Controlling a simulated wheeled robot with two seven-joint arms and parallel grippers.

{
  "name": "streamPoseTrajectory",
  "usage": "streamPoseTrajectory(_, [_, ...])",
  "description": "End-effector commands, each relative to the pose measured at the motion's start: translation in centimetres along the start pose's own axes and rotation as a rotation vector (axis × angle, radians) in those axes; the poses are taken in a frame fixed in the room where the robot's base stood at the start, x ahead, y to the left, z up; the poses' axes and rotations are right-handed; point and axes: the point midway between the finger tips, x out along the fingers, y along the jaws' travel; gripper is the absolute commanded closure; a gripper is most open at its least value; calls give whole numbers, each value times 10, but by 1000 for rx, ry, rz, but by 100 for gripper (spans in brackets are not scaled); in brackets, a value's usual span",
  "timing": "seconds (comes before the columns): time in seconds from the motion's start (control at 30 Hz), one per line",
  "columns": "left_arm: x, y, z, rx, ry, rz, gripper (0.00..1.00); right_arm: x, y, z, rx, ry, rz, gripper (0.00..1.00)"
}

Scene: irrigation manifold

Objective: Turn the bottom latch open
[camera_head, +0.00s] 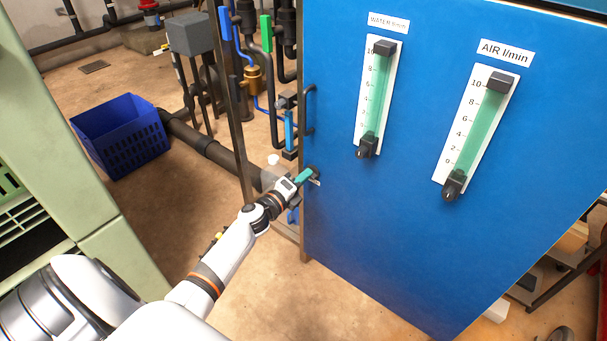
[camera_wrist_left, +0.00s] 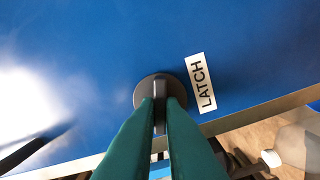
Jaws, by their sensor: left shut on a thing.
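The bottom latch (camera_wrist_left: 158,82) is a round dark knob on the lower left edge of the blue door. In the left wrist view it sits beside a white label reading LATCH (camera_wrist_left: 201,84). My left gripper (camera_wrist_left: 160,110) has its two green fingers shut on the narrow grip of the knob. In the head view my left gripper (camera_head: 304,176) reaches the latch from the left, and the fingers and wrist hide part of it. My right gripper does not show in either view.
The blue door (camera_head: 400,220) carries a WATER gauge (camera_head: 376,98) and an AIR gauge (camera_head: 476,132). A dark handle (camera_head: 309,110) is above the latch. Pipes and valves stand behind the door's left edge. A blue crate (camera_head: 120,135) sits on the floor at left.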

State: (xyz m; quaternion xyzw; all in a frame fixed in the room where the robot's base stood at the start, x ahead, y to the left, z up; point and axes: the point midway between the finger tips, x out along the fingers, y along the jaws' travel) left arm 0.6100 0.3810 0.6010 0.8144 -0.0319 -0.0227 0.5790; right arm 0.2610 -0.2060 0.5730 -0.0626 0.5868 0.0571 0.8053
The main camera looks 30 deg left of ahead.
Motion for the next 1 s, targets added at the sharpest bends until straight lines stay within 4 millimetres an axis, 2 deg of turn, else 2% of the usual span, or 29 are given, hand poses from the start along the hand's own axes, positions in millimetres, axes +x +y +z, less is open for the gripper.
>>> streamPoseTrajectory(0.2, [0, 0, -1, -166, 0, -1, 100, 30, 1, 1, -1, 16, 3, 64])
streamPoseTrajectory(0.4, [0, -1, 0, -273, 1, -2, 100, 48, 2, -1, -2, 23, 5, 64])
streamPoseTrajectory(0.63, [0, -2, 0, -335, 1, -2, 100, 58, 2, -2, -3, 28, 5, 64])
streamPoseTrajectory(1.0, [0, -2, 0, -352, 1, -1, 100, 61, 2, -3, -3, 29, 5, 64])
